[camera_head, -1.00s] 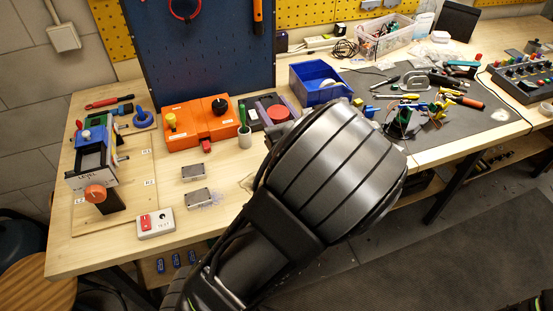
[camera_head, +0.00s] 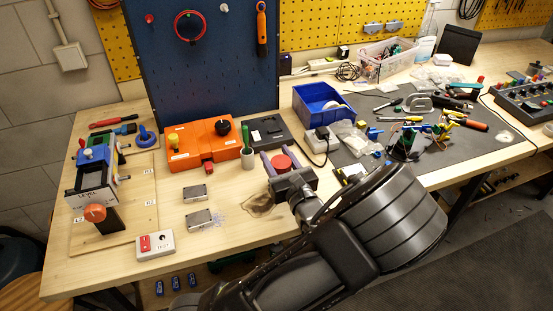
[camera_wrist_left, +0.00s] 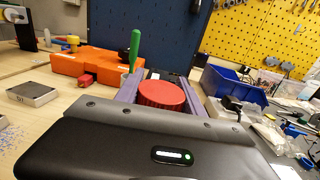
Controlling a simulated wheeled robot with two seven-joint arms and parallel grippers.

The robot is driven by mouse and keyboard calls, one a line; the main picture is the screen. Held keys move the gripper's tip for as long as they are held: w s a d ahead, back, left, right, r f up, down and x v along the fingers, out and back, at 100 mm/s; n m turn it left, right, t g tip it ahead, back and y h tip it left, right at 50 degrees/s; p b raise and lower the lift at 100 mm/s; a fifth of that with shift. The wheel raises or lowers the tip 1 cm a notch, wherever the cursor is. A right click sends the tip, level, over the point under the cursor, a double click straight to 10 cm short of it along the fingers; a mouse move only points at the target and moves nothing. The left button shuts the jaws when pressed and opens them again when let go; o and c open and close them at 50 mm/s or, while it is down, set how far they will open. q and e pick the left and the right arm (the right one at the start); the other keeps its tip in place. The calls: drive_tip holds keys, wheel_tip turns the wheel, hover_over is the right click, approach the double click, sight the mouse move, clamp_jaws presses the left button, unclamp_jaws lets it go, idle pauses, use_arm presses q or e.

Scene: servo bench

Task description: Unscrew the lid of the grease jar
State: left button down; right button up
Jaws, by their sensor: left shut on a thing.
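The round red lid (camera_head: 283,162) of the grease jar shows between the purple fingers of my left gripper (camera_head: 278,156), over the front of the bench. In the left wrist view the same red lid (camera_wrist_left: 163,95) sits between the two purple fingers (camera_wrist_left: 162,88), which are shut on it. The jar body is hidden behind the gripper's dark housing. I cannot tell whether the lid is still on a jar. My right gripper is in neither view.
A grey cup with a green handle (camera_head: 247,157), an orange box (camera_head: 212,145) and a black box (camera_head: 270,132) stand behind and left. A blue bin (camera_head: 318,104) is behind right. Small metal blocks (camera_head: 197,219) lie left. Bare wood shows at front left.

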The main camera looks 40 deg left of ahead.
use_arm(q)
drive_tip(key=shift+f, duration=0.3)
drive_tip(key=shift+f, duration=0.15)
drive_tip(key=c, duration=0.7)
unclamp_jaws()
drive_tip(key=shift+d, duration=0.1)
drive_tip(key=b+v, duration=0.1)
drive_tip(key=v, duration=1.1)
